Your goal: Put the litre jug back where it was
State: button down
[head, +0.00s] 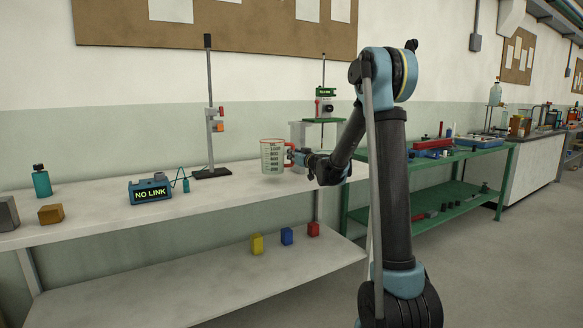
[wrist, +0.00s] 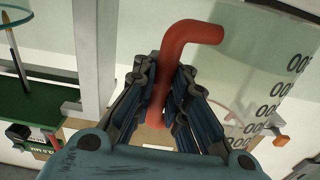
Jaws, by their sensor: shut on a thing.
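The litre jug (head: 273,157) is clear with a red rim, red handle and dark printed graduations. In the head view it is upright at the right end of the white bench; I cannot tell whether its base touches the top. My gripper (head: 296,157) reaches it from the right, at the handle side. In the wrist view my gripper (wrist: 160,105) is shut on the red handle (wrist: 185,38), and the jug's clear wall with its numbers (wrist: 270,80) fills the right side.
The white bench (head: 100,208) carries a blue "NO LINK" box (head: 150,191), a retort stand (head: 211,130), a teal bottle (head: 41,181) and blocks at left. Coloured blocks sit on its lower shelf (head: 250,275). A green bench (head: 440,160) stands right. Bench top in front of the stand is clear.

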aim_at(292, 164)
jog(key=shift+f, duration=2.15)
jog(key=c, duration=1.6)
grip_release()
